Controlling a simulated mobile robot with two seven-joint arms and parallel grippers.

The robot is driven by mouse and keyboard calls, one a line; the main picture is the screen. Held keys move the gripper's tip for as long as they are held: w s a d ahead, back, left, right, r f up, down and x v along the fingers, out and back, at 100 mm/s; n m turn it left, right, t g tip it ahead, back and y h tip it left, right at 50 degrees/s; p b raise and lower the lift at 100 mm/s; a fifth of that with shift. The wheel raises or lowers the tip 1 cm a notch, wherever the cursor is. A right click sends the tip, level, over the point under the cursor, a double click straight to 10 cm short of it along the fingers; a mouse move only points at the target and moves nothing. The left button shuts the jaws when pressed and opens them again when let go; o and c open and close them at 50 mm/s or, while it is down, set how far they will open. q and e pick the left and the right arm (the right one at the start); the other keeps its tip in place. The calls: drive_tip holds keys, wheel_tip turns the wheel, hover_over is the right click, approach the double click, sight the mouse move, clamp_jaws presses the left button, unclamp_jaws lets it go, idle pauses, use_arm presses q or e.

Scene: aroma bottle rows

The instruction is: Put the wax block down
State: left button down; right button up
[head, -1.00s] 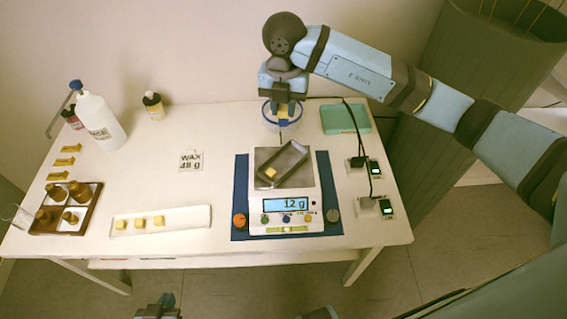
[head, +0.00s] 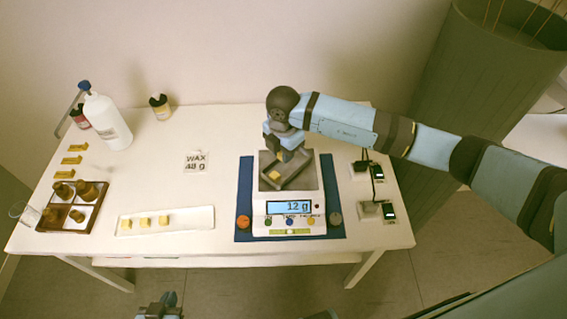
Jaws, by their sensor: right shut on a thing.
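My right gripper (head: 286,156) is over the back of the grey metal tray (head: 309,178) on the scale (head: 290,208). It is shut on a wax block, which is mostly hidden at the fingertips; I cannot tell whether that block touches the tray. One yellow wax block (head: 274,175) lies in the tray, just in front of the gripper. The scale's display (head: 290,207) reads 12 g. A card (head: 196,162) reads "WAX 48 g". My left gripper (head: 160,300) is at the bottom edge, off the table; its jaw opening is unclear.
A white dish (head: 190,220) holds three wax blocks. A brown rack (head: 48,220) with amber bottles, a white bottle (head: 106,122) and small dark bottles stand left. Two devices with green displays (head: 388,211) sit right.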

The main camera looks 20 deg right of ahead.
sight(284, 171)
wheel_tip(284, 171, down, 6)
drive_tip(key=shift+r, duration=0.15)
idle(0.3)
drive_tip(key=shift+f, duration=0.25)
drive_tip(key=shift+f, duration=0.1)
drive_tip(key=o, duration=0.6)
